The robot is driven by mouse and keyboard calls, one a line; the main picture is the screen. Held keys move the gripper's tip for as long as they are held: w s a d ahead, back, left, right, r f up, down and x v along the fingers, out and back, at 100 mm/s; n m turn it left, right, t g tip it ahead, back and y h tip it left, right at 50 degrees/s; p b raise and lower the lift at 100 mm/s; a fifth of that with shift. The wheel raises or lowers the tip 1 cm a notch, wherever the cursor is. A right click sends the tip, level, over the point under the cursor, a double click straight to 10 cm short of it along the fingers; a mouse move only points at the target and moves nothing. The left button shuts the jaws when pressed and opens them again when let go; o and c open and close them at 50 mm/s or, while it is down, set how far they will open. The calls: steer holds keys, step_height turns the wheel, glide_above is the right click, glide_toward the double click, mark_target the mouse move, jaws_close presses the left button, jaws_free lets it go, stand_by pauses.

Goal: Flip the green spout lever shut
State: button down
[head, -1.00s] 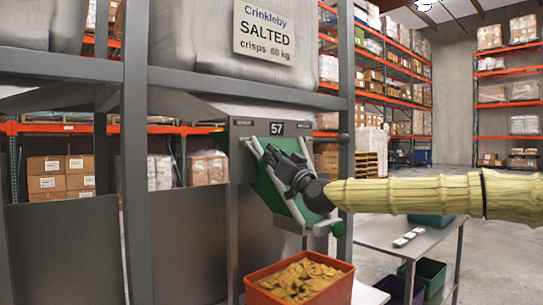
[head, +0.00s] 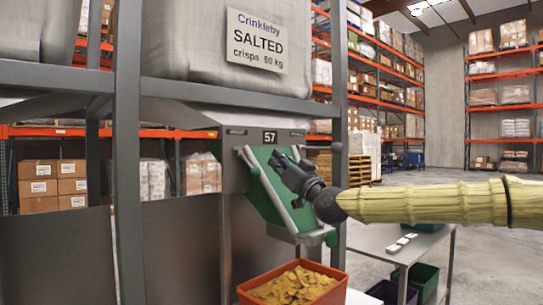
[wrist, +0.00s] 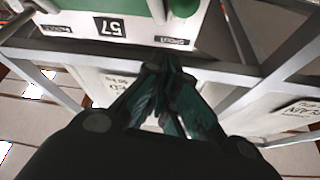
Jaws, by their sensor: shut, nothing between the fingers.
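The green spout (head: 262,205) slopes down to the right under the plate numbered 57, between pale side rails. A small green knob (head: 331,239) sits at its lower right and a grey knob (head: 337,147) at the upper right; I cannot tell for certain which part is the lever. My gripper (head: 278,160) is in front of the spout's upper part, fingers together and empty, hiding some of it. Contact cannot be made out. In the wrist view, my fingers (wrist: 165,65) are below the 57 plate, with a green rounded part (wrist: 183,6) at the top edge.
A red bin of crisps (head: 292,287) stands beneath the spout. Grey frame posts (head: 128,160) stand left and right of the spout. A large sack labelled salted crisps (head: 190,50) hangs above. A metal table (head: 375,238) with dark bins below is at right.

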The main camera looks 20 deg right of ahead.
steer(key=shift+v, duration=2.6)
steer(key=shift+f, duration=0.15)
